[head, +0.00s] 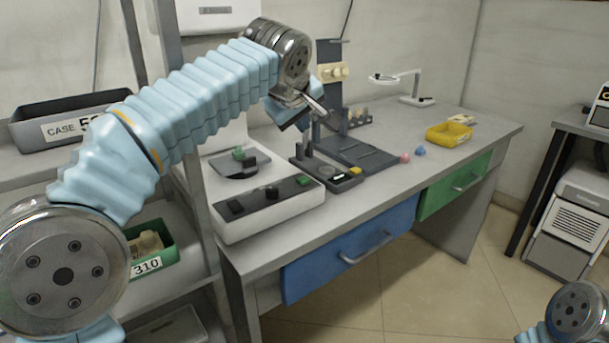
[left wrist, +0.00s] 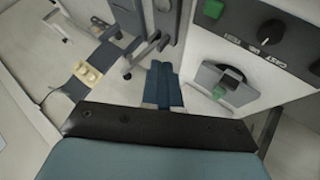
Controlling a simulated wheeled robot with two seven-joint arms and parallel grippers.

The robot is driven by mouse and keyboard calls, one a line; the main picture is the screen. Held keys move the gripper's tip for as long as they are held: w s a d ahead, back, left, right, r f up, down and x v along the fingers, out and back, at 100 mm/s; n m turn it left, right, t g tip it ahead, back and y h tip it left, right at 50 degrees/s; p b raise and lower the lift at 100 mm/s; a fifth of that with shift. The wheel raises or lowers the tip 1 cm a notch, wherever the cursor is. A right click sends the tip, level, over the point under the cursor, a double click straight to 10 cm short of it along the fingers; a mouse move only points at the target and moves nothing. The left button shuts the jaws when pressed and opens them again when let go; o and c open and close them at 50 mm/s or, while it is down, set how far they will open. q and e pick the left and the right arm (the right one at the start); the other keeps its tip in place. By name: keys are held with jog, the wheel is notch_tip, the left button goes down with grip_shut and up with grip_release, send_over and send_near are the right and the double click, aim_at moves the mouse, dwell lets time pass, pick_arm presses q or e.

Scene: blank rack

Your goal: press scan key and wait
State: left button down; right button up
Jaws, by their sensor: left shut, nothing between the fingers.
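A dark low device (head: 325,177) with a small lit display and a yellow key (head: 355,170) sits near the front of the bench. A white machine (head: 268,212) left of it has a front panel with a green key (head: 304,181) and dark controls. I cannot read which key is the scan key. My left gripper (head: 316,108) is in the air above the bench, apart from both devices. In the left wrist view its blue fingers (left wrist: 163,72) are together and empty. That view also shows the machine's green key (left wrist: 213,8) and black knob (left wrist: 270,31). My right gripper is out of view.
A dark stand (head: 352,153) with a cream fixture stands behind. A yellow tray (head: 449,134), small pink and blue pieces and a white lamp (head: 416,99) are further right. A shelf with a case box (head: 70,118) stands left. The bench's right front is clear.

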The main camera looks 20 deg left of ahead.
pick_arm(q)
jog(key=b, duration=0.4)
send_over(301, 180)
notch_tip(301, 180, down, 8)
jog(key=shift+s, duration=0.1)
jog(key=shift+f+b, duration=0.45)
jog(key=shift+b, duration=0.05)
dwell(1.6)
jog(key=shift+f+b, duration=0.4)
jog(key=shift+b, duration=0.05)
